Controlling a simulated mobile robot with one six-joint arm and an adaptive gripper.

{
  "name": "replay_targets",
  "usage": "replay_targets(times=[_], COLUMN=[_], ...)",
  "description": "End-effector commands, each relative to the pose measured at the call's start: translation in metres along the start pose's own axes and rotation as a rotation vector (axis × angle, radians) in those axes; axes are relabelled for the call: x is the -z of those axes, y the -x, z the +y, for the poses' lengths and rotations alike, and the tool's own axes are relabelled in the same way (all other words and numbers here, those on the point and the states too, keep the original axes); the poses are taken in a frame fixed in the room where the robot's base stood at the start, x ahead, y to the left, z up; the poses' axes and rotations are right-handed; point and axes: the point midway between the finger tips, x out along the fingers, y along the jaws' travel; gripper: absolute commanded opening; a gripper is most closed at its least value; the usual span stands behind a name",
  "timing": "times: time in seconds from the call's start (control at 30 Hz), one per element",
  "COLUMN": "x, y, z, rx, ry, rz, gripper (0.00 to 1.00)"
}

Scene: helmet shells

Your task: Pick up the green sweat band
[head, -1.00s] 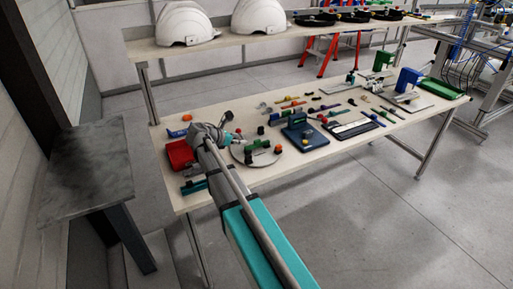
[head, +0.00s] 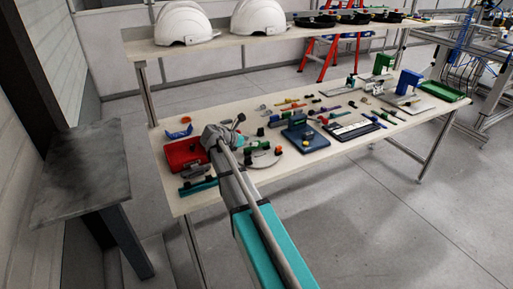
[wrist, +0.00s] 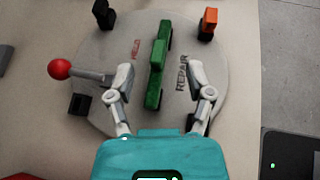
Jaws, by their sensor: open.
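The green sweat band (wrist: 157,70) is a narrow green piece with a raised middle. It lies lengthwise on a round grey plate (wrist: 95,45) marked "REPAIR" in the wrist view. My gripper (wrist: 159,72) is open, with one finger on each side of the band's near part. Gaps show between both fingers and the band, and nothing is held. I cannot tell the fingers' height above the plate. In the head view my gripper (head: 222,135) is over the left part of the table, and my arm partly hides the plate.
On the plate are a red-knobbed lever (wrist: 60,69) close to the left finger, an orange piece (wrist: 208,20) and black blocks (wrist: 104,14). A red tray (head: 184,154) and a blue base (head: 306,139) flank the plate on the table (head: 350,155).

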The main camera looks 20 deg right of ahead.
Motion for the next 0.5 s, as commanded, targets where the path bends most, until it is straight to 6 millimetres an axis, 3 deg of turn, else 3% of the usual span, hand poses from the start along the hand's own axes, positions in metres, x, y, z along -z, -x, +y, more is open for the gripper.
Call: replay_targets(times=[0.5], x=[0.006], y=[-0.047], z=[0.002], rx=[0.000], ry=[0.000], rz=[0.000], gripper=[0.67])
